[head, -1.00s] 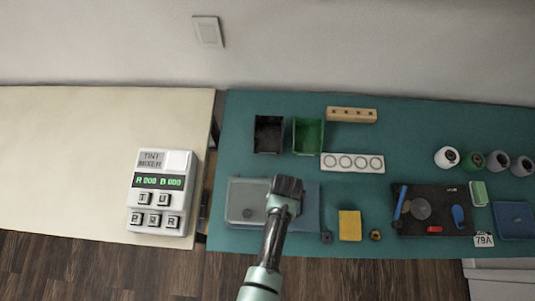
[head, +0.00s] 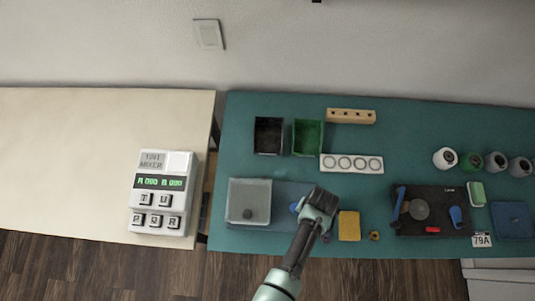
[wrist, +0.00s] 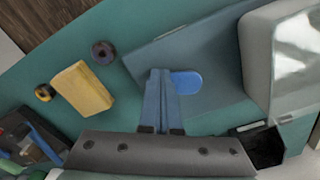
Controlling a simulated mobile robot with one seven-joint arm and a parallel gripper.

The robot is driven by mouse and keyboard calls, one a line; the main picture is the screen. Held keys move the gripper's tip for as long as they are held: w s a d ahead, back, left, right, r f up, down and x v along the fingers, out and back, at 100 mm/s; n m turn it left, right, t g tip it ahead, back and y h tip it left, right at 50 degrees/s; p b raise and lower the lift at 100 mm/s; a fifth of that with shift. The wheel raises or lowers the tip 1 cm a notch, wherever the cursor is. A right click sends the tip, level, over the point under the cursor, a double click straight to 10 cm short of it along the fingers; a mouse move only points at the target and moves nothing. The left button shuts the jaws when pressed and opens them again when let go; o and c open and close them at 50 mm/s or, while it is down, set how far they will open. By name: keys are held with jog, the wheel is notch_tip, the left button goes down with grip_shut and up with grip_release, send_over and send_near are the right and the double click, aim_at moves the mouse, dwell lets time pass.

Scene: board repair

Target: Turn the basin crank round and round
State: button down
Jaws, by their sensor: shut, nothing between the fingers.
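The basin (head: 249,198) is a pale grey, see-through box at the left of the green bench, on a blue-grey base (head: 284,190). Its clear wall (wrist: 290,52) shows at the right of the wrist view. A blue rounded piece (wrist: 188,82) lies on the base just right of my fingertips; it looks like part of the crank, but I cannot be sure. In the head view it peeks out left of my gripper (head: 318,205). My gripper's fingers (wrist: 160,75) are together and empty, over the base's edge. I cannot tell whether they touch the blue piece.
A yellow sponge-like block (head: 349,226), a small brass ring (head: 374,235) and a dark ring (wrist: 103,52) lie nearby. Black (head: 268,136) and green (head: 307,138) bins stand behind. A black board (head: 431,212) with tools lies right. The tint mixer (head: 163,193) is on the pale table.

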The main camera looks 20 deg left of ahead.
jog(key=shift+w+d, duration=0.1)
dwell(0.3)
notch_tip(320, 180, up, 6)
jog(key=p, duration=0.6)
dwell(0.8)
